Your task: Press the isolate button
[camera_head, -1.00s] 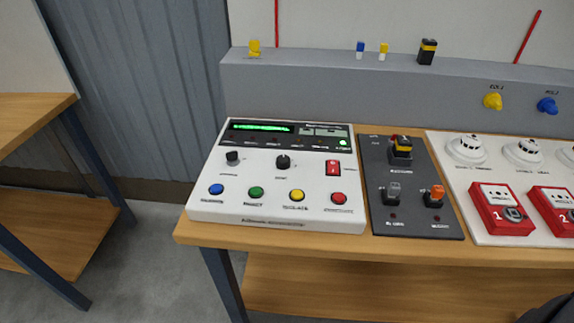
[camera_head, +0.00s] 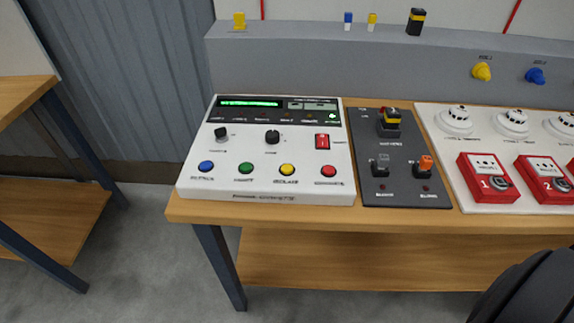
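The white control panel (camera_head: 262,184) lies on the wooden bench in the head view. Along its front edge is a row of round buttons: blue (camera_head: 206,166), green (camera_head: 246,168), yellow (camera_head: 287,170) and red (camera_head: 328,171). The label under the yellow button appears to read ISOLATE, so this is the isolate button. It is uncovered, and nothing touches it. A dark rounded part of my own body shows at the lower right corner. Neither gripper is in view.
A dark switch plate (camera_head: 403,194) sits right of the panel. Beyond it, a white board (camera_head: 448,144) carries detectors and red call points (camera_head: 487,178). A grey ledge (camera_head: 300,66) stands behind. Another table (camera_head: 28,92) is at the left, with floor between.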

